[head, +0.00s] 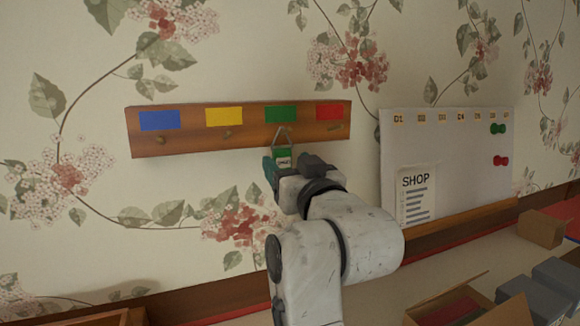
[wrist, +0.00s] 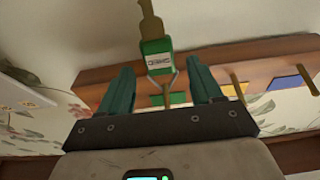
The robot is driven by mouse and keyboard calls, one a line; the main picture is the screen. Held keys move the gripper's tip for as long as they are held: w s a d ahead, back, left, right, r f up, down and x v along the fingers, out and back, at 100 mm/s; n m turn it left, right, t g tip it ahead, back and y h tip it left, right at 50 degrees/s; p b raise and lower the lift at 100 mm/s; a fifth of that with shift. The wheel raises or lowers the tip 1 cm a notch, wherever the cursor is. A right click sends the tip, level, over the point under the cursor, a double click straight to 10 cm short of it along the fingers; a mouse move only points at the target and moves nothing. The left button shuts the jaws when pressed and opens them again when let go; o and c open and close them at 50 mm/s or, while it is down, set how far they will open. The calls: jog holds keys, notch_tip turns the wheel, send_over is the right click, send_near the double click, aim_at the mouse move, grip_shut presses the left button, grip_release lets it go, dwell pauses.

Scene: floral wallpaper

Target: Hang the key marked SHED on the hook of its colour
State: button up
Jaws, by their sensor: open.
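The key's green tag with a white label (head: 284,158) hangs by a wire loop at the peg under the green patch (head: 281,113) on the wooden hook board (head: 178,138). The label's lettering is too small to read surely. In the wrist view the tag (wrist: 156,57) shows with the brassy key (wrist: 150,22) beyond it and the loop at the peg. My gripper (head: 291,163) is just below the board, close to the tag. Its teal fingers (wrist: 160,88) are apart, one on each side of the loop, with visible gaps; neither is seen touching it.
The board also has blue (head: 159,120), yellow (head: 224,116) and red (head: 329,111) patches with pegs. A white board (head: 450,150) with a SHOP note (head: 416,193) and pins stands to the right. An open box (head: 450,303) and grey blocks (head: 541,293) lie below right.

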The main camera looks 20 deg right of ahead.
jog(key=s+f, duration=0.1)
jog(key=s, duration=0.9)
jog(key=shift+s+f, duration=0.3)
jog(key=shift+s, duration=0.05)
jog(key=shift+f, duration=0.1)
